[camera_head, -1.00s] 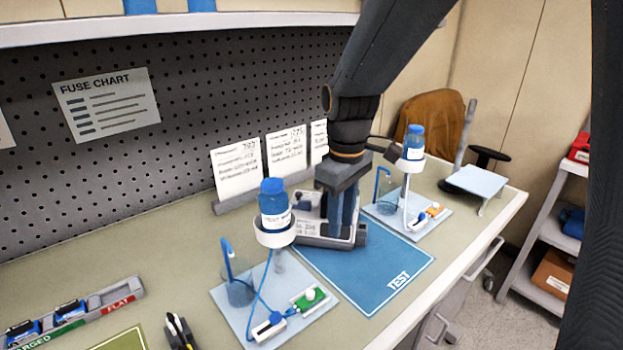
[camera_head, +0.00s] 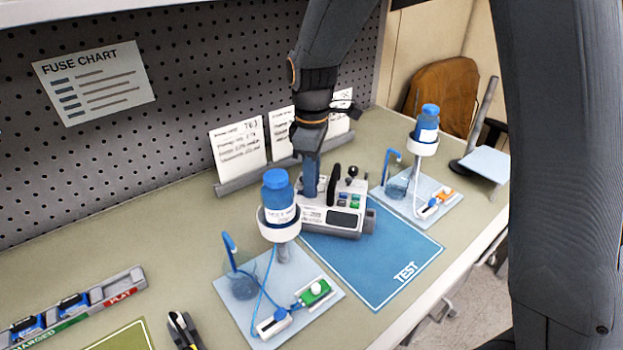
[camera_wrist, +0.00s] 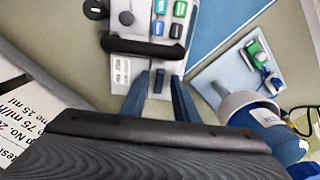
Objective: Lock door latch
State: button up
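The infusion pump (camera_head: 344,219) is a white box on the back of the blue TEST mat, with a dark screen, coloured buttons and a black handle (camera_head: 334,180). In the wrist view the pump (camera_wrist: 121,72) shows its handle (camera_wrist: 150,48) as a black bar across it. A small grey lever-like part (camera_wrist: 126,17) and a round black knob (camera_wrist: 95,9) lie beyond the handle; I cannot tell which part is the door latch. My gripper (camera_head: 311,190) is above the pump's left end. Its blue fingers (camera_wrist: 160,82) are apart with nothing held; contact with the pump is unclear.
A stand with a blue-capped bottle (camera_head: 278,205) is close in front of the pump on the left. Another bottle stand (camera_head: 423,145) is at the right. Upright cards (camera_head: 238,152) stand behind. The front of the TEST mat (camera_head: 375,265) is clear.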

jog(key=shift+f, duration=0.3)
grip_shut()
